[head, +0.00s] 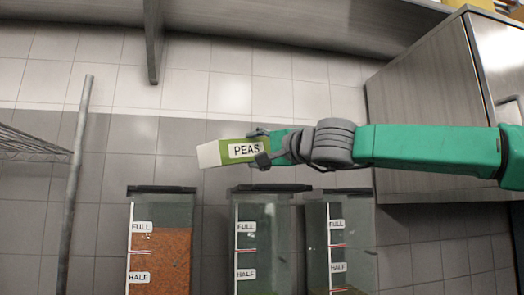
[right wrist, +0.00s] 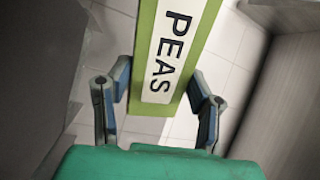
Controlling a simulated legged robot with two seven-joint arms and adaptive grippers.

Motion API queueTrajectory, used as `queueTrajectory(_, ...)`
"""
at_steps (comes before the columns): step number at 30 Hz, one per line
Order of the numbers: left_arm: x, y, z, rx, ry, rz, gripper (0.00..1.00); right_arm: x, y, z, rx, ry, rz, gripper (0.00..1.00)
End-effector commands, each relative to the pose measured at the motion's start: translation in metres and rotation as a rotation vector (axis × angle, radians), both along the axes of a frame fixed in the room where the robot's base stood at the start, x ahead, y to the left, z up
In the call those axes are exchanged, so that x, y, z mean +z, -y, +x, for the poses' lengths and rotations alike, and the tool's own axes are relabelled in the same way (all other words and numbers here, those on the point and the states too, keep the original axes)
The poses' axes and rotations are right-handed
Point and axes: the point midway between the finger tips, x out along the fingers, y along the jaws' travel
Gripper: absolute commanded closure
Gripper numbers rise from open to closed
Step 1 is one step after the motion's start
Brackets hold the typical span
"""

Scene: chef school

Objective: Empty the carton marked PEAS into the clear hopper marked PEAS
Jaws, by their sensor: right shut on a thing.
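My right gripper (head: 262,147) is shut on the green carton (head: 235,150), which bears a white PEAS label. The carton lies nearly level, its white end pointing left, above the hoppers and apart from them. In the right wrist view, the carton (right wrist: 146,55) sits between the fingers (right wrist: 160,82). Nothing is seen falling from it. Below stand the middle clear hopper (head: 263,235) and the right clear hopper (head: 340,235), both with a little green at the bottom of the picture. No PEAS mark shows on any hopper; their lower parts are cut off. My left gripper is not in view.
The left hopper (head: 160,250) holds orange contents to above its FULL mark. Dark rims top the hoppers. A metal post (head: 75,190) and wire rack (head: 30,145) stand at left. A steel cabinet (head: 425,80) is at right, and a steel shelf (head: 250,22) runs overhead.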

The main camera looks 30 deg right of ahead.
Motion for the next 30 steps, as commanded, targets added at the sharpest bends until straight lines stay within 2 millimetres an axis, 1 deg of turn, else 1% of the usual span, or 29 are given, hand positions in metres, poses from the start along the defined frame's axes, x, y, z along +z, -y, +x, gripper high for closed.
queueTrajectory(6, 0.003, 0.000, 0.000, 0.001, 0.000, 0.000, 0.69, -0.001, 0.011, 0.016, -0.001, -0.009, 0.049, 1.00)
queueTrajectory(13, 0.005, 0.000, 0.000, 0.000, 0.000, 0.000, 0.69, -0.002, 0.018, 0.033, -0.002, -0.021, 0.097, 1.00)
queueTrajectory(19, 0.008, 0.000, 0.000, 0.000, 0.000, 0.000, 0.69, -0.003, 0.021, 0.047, -0.002, -0.031, 0.137, 1.00)
queueTrajectory(25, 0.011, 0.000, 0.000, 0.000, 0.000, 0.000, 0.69, -0.003, 0.020, 0.058, 0.000, -0.039, 0.167, 1.00)
queueTrajectory(26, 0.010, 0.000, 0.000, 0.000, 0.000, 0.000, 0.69, -0.003, 0.020, 0.059, 0.001, -0.043, 0.182, 1.00)
queueTrajectory(27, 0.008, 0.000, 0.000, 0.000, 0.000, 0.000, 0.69, -0.003, 0.021, 0.059, 0.000, -0.058, 0.241, 1.00)
queueTrajectory(30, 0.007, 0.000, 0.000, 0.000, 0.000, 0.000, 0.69, -0.003, 0.025, 0.059, 0.001, -0.082, 0.337, 1.00)
